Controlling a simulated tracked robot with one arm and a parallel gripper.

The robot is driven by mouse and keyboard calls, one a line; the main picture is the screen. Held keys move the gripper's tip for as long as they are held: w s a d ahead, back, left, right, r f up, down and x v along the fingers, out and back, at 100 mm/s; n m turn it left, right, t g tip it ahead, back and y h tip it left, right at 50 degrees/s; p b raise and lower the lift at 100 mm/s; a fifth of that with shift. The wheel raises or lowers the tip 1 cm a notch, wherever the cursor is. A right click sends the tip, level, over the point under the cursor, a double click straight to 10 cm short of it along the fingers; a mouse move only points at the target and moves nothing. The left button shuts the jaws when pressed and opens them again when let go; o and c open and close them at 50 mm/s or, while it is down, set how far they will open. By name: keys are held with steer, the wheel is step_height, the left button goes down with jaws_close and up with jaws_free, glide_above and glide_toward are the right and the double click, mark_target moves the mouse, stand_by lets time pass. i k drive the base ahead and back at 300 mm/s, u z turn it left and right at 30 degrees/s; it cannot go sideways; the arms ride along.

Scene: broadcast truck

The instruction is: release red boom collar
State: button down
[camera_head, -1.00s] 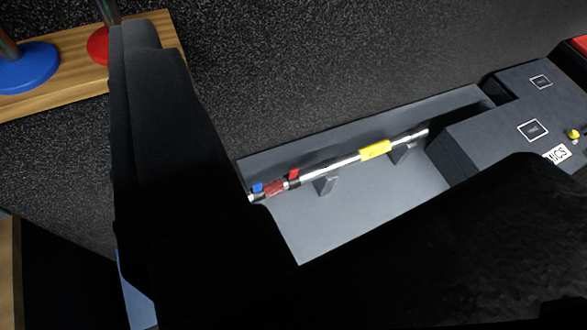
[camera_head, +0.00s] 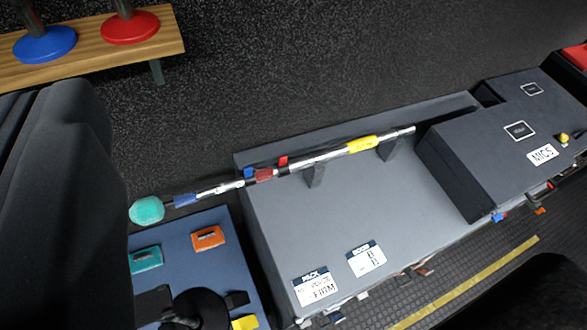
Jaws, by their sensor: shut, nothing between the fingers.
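A silver boom pole (camera_head: 325,156) lies tilted along the back of a grey bench, over small grey supports (camera_head: 314,176). The red collar (camera_head: 264,174) is around the pole left of its middle. A small red tab (camera_head: 283,161) stands just right of it, and a small blue tab (camera_head: 249,172) just left. A yellow collar (camera_head: 362,144) is toward the right end and a blue collar (camera_head: 186,200) toward the left. A teal foam ball (camera_head: 146,210) tips the left end. I cannot tell whether the red collar is locked. My gripper is not in view.
A blue case (camera_head: 215,221) with orange and teal latches is below the pole's left end. A grey MICS case (camera_head: 510,140) stands at right. Dark rounded shapes block the left edge and lower right corner. A wooden shelf (camera_head: 85,58) holds blue and red round bases.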

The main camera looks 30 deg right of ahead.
mark_target(283, 161)
steer(key=u, duration=0.85)
steer(key=k, duration=0.7)
steer(key=z, duration=0.85)
steer(key=i, duration=1.05)
